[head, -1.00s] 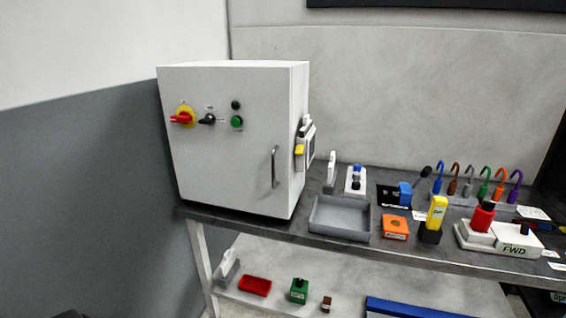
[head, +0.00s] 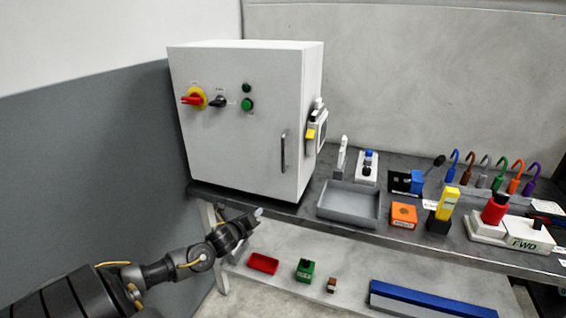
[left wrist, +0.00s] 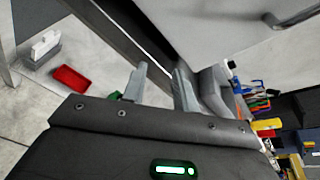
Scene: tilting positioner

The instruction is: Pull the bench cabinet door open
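The white bench cabinet (head: 235,140) stands at the left end of the bench, its door shut. The door's vertical metal handle (head: 283,152) is on the right side of its front. My left gripper (head: 259,213) is below and in front of the cabinet, left of the handle and apart from it. In the left wrist view its two grey fingers (left wrist: 160,84) are spread with nothing between them. The handle (left wrist: 296,15) shows at the top right of that view, ahead of the fingers. My right gripper is in neither view.
A grey tray (head: 348,205) sits right of the cabinet, with an orange box (head: 403,214) beside it. Several coloured hooks stand at the back right. The lower shelf holds a red bin (head: 263,263) and a green block (head: 305,270). The bench edge lies near my left gripper.

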